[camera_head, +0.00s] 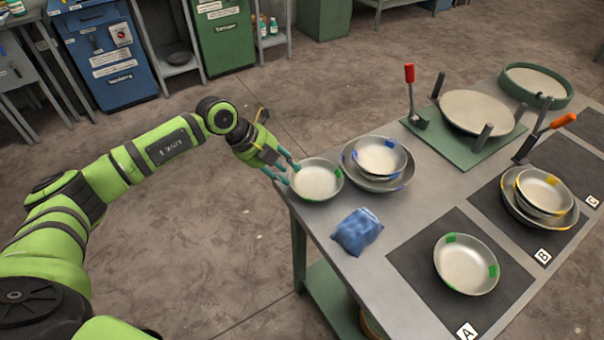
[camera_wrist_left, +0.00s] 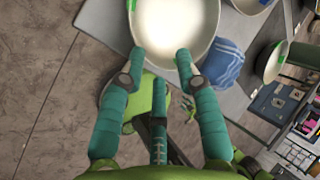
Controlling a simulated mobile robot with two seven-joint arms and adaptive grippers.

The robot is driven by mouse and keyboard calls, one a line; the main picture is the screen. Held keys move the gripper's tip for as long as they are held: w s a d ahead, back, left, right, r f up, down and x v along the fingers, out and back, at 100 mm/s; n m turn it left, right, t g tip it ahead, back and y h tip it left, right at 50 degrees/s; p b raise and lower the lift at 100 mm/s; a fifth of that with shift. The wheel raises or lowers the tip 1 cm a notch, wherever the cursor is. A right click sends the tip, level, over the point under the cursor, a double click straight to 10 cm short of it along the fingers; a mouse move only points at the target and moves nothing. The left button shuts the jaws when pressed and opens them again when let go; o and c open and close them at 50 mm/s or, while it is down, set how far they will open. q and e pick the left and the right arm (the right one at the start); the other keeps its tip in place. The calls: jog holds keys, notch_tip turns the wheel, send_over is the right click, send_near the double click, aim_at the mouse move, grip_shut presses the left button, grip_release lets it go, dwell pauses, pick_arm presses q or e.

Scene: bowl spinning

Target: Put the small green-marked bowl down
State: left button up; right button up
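The small green-marked bowl (camera_head: 317,181) is a cream bowl at the table's near left corner, and it fills the top middle of the left wrist view (camera_wrist_left: 175,25). My left gripper (camera_head: 292,175) comes in from the left with teal fingers at the bowl's left rim. In the left wrist view two fingertips (camera_wrist_left: 160,52) lap over the rim, and a third finger sits lower between them. The gripper looks shut on the rim; the gap under the bowl, if any, is hidden.
Right of the bowl are a nested blue-marked stack (camera_head: 380,158) and a crumpled blue cloth (camera_head: 357,231). A larger green-marked bowl (camera_head: 466,264) lies on dark mat A (camera_head: 415,262). Yellow-marked bowls (camera_head: 541,195) sit on mat B. A round turntable (camera_head: 475,110) stands behind.

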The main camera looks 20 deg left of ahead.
aim_at(292, 184)
pick_arm(q)
jog(key=f, duration=0.2)
jog(key=d+f+p, duration=0.1)
jog(key=f, duration=0.1)
jog(key=w+f+p, duration=0.1)
jog(key=f, duration=0.1)
jog(key=shift+d+f, duration=0.1)
jog(key=shift+d, duration=0.05)
jog(key=shift+w+d+f, duration=0.1)
jog(key=shift+f, duration=0.05)
grip_shut()
